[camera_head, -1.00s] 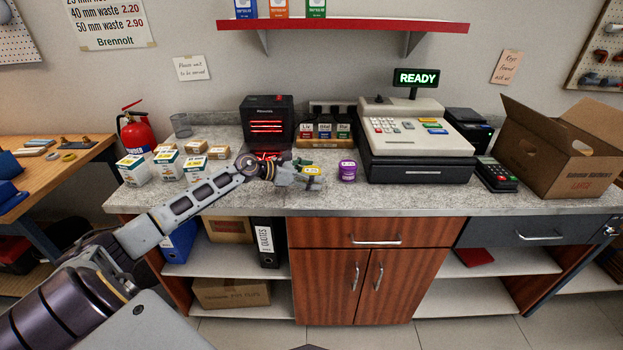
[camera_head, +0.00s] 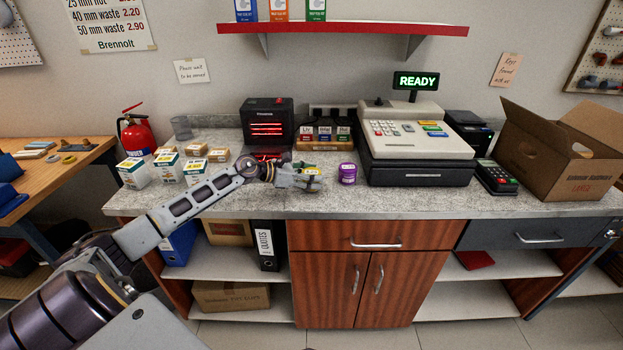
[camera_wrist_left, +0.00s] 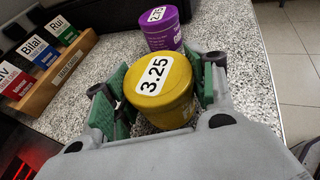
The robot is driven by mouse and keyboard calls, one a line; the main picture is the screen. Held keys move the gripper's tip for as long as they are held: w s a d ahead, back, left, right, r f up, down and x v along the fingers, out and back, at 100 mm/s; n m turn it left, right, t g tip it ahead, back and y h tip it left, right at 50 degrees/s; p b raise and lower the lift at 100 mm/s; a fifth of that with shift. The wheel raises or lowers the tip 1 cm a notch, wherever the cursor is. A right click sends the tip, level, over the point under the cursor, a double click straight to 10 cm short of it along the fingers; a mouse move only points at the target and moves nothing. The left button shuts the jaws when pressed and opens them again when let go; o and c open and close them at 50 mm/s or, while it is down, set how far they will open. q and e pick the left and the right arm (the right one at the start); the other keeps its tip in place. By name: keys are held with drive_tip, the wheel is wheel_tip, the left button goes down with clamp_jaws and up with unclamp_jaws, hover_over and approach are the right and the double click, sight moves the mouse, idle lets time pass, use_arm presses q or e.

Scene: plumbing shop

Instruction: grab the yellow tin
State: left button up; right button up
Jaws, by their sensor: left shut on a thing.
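The yellow tin (camera_wrist_left: 160,92), with a white label reading 3.25 on its lid, stands between the green finger pads of my left gripper (camera_wrist_left: 160,100) in the left wrist view. The gripper is shut on it. In the head view the tin (camera_head: 312,171) shows only in part, just above the counter's front area, with my left gripper (camera_head: 308,178) around it. A purple tin (camera_head: 348,173) stands just to the right, apart from the gripper; it also shows in the left wrist view (camera_wrist_left: 161,28), behind the yellow tin. My right gripper is out of view.
A cash register (camera_head: 418,140) and an open cardboard box (camera_head: 562,150) stand to the right. Several small boxes (camera_head: 168,168) stand left. The front counter strip (camera_head: 420,200) is clear.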

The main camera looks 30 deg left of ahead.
sight(308, 173)
use_arm(q)
drive_tip(key=shift+r, duration=1.6)
drive_tip(key=shift+s+a+f, duration=0.15)
drive_tip(key=shift+s+a, duration=0.2)
drive_tip(key=shift+s, duration=0.1)
drive_tip(key=shift+s+a+b, duration=0.3)
drive_tip(key=shift+s+a, duration=0.15)
drive_tip(key=shift+s, duration=0.2)
drive_tip(key=shift+s+a, duration=0.45)
drive_tip(key=shift+s, duration=0.2)
drive_tip(key=shift+s+a, duration=0.55)
drive_tip(key=shift+s, duration=0.25)
drive_tip(key=shift+s+a, duration=0.55)
drive_tip(key=shift+s, duration=0.15)
drive_tip(key=shift+s+a, duration=0.35)
drive_tip(key=shift+s, duration=0.15)
drive_tip(key=s+a, duration=0.2)
drive_tip(key=s, duration=0.1)
drive_tip(key=s+a, duration=0.2)
drive_tip(key=shift+s, duration=0.15)
drive_tip(key=shift+s+a, duration=0.55)
drive_tip(key=shift+s, duration=0.3)
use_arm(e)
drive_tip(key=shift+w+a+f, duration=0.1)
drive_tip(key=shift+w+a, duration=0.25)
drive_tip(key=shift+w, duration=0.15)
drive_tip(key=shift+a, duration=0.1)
